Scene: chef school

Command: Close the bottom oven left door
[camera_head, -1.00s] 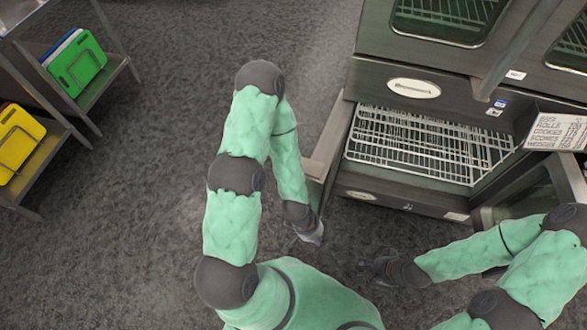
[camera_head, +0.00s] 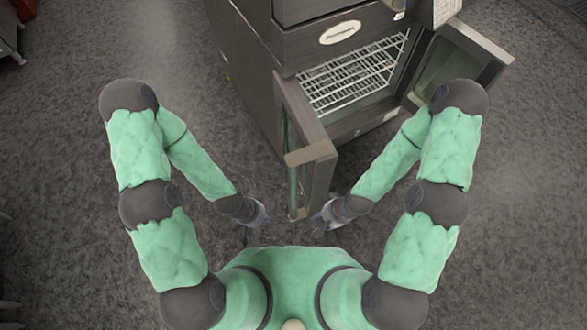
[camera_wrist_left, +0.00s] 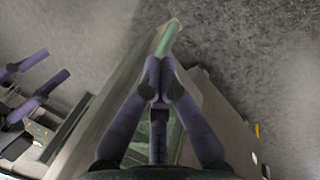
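The bottom oven's left door (camera_head: 308,150) is swung open in the head view, jutting out from the oven toward me. My left gripper (camera_head: 262,218) is just left of the door's near end. In the left wrist view its purple fingers (camera_wrist_left: 160,82) come together at the tips with nothing seen held; the door (camera_wrist_left: 122,85) fills the area behind them. Whether they touch the door I cannot tell. My right gripper (camera_head: 322,221) is on the right of the door's near end; its fingers appear spread at the left of the wrist view (camera_wrist_left: 38,88).
The bottom oven (camera_head: 345,130) shows an empty wire rack (camera_head: 355,75). Its right door (camera_head: 462,65) also stands open, beyond my right arm. The dark floor (camera_head: 235,165) left of the oven is clear.

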